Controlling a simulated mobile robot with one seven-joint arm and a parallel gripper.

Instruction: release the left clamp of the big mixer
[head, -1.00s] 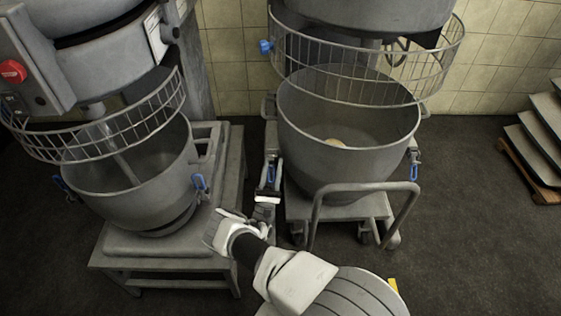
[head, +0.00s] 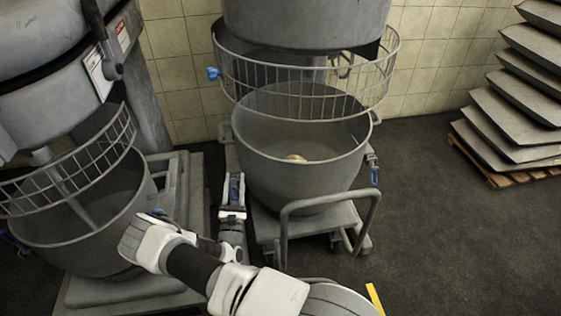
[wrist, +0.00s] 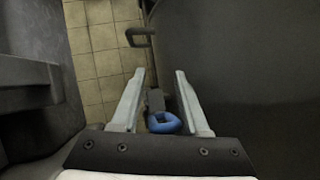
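The big mixer's grey bowl (head: 300,165) stands on a wheeled cart in the middle of the head view, under its wire guard. The left clamp is a blue loop handle (wrist: 163,123) on the bowl's left side; its blue also shows in the head view (head: 235,188). My gripper (head: 236,178) is upright beside the bowl's left wall. In the wrist view my gripper's fingers (wrist: 159,72) are apart, with the blue loop between them near the palm. I cannot tell whether either finger touches it. The right clamp's blue handle (head: 374,177) hangs on the bowl's right side.
A smaller mixer with its bowl (head: 90,225) stands close on the left, leaving a narrow gap for my arm. The cart's push handle (head: 330,194) stands in front of the big bowl. Stacked trays (head: 510,110) sit on a pallet at the right.

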